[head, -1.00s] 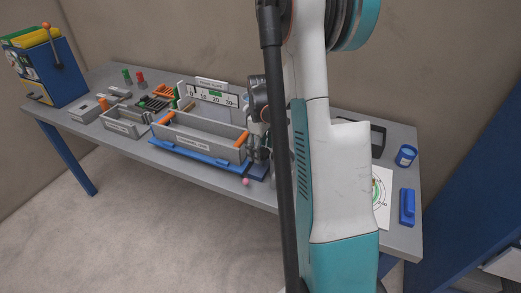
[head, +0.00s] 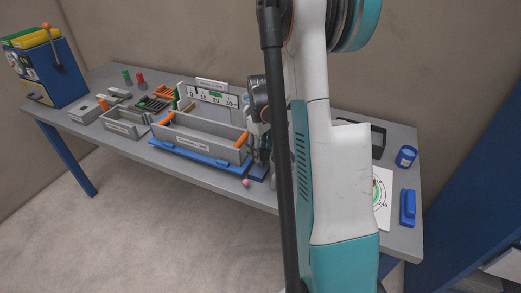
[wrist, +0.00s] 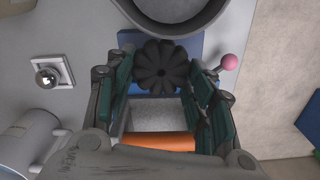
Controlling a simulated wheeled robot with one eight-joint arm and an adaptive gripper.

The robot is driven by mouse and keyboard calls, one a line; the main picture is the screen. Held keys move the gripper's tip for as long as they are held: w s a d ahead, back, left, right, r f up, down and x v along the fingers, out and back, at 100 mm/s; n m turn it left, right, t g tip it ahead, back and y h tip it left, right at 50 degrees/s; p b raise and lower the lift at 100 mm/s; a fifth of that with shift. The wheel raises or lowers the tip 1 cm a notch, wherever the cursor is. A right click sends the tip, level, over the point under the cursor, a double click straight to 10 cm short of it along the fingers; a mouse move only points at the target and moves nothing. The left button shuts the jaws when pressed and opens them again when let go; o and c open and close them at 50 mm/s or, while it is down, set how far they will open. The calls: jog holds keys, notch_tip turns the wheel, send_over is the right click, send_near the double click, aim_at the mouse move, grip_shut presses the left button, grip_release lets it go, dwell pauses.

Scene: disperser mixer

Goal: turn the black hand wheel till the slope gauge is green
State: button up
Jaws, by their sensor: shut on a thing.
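The black hand wheel (wrist: 165,66) is a dark, lobed knob in the wrist view, between the fingers of my gripper (wrist: 164,84). The gripper is shut on it from both sides. In the head view the gripper (head: 262,148) is partly hidden behind my arm, at the right end of a grey trough (head: 200,146) on a blue base (head: 190,157); the wheel cannot be made out there. The slope gauge (head: 213,96) is a white scale board with numbers and a green band, behind the trough. Its pointer is too small to read.
A pink ball knob (wrist: 229,62) sits close to my right finger. A smaller grey bin (head: 124,123) stands left of the trough. A blue container (head: 406,156) and a blue block (head: 407,207) are at the table's right end. Open floor lies before the table.

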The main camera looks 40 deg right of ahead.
jog(key=m, duration=0.5)
jog(key=shift+d+m, duration=0.15)
jog(key=shift+m, duration=0.15)
jog(key=shift+b, duration=0.3)
jog(key=o, duration=1.1)
jog(key=shift+c, duration=0.2)
notch_tip(320, 180, up, 12)
